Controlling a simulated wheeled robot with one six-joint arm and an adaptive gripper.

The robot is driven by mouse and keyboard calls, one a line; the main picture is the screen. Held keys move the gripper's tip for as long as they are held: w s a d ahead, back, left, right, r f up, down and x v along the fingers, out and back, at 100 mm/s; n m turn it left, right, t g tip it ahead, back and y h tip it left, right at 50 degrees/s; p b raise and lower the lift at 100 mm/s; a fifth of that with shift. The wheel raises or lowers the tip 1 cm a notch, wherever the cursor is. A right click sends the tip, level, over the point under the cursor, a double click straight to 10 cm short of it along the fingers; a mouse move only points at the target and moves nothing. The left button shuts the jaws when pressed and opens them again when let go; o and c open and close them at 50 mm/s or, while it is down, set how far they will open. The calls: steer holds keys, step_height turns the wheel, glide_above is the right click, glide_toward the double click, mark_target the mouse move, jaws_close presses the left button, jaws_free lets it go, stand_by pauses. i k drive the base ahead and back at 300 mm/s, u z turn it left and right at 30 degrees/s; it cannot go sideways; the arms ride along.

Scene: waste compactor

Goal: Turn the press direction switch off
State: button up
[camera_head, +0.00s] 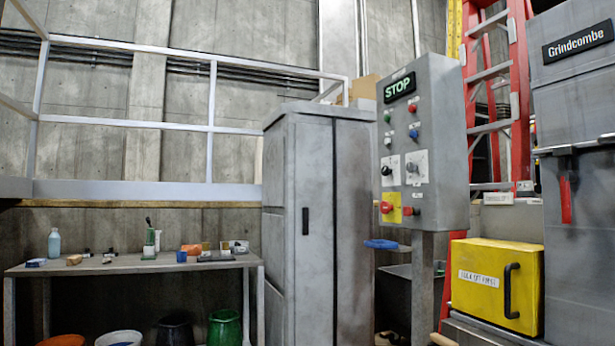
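A grey control panel (448,150) stands on a post right of centre, its face angled to the left. Two rotary switches sit side by side on its face: one with a black knob (387,170) on a white plate, one with a grey knob (412,167) on a light plate. The labels are too small to read, so I cannot tell which is the press direction switch, nor its setting. A display (399,87) above reads STOP in green. Small green, red and blue buttons sit between. A red knob on a yellow plate (393,208) is below. My gripper is not in view.
A grey cabinet (345,220) stands left of the panel. A blue handle (381,244) sticks out below the panel. A yellow box (497,285) and the grey Grindcombe machine (580,240) stand to the right. A bench (130,266) with small items is at left.

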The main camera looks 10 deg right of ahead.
mark_target(386, 170)
steer(key=u, duration=0.45)
steer(key=i, duration=1.2)
steer(key=u, duration=0.1)
